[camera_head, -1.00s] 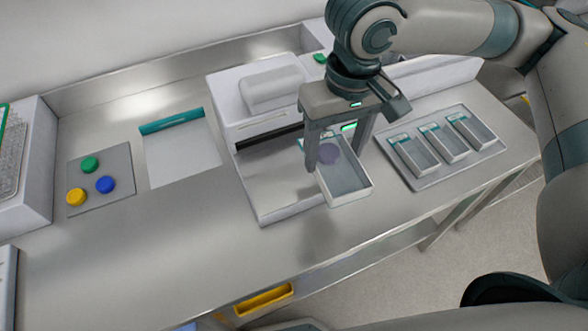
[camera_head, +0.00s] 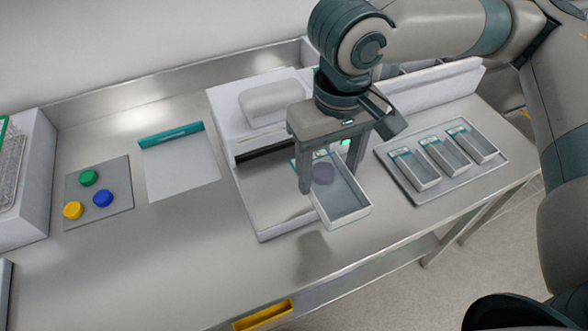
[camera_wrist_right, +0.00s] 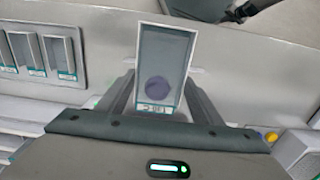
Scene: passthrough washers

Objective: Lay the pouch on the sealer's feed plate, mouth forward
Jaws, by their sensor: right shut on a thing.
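The pouch (camera_head: 345,200) is a clear-grey, shallow rectangle with pale edges, a teal label end and a purple disc inside. My right gripper (camera_head: 328,182) is shut on it near the label end, with a finger on each side. The wrist view also shows the pouch (camera_wrist_right: 165,58) between the fingers, label end towards the gripper. The white sealer (camera_head: 270,98) stands behind, with a dark slot. Its pale feed plate (camera_head: 265,205) lies in front of the slot. The pouch appears raised over the plate's right side, its far end past the plate's edge. My left gripper is not in view.
A grey tray (camera_head: 402,188) with several similar pouches lies right of the sealer. A white sheet with a teal band (camera_head: 180,170) and a grey mat (camera_head: 110,165) with green, blue and yellow caps lie left. The steel bench (camera_head: 190,240) is clear in front.

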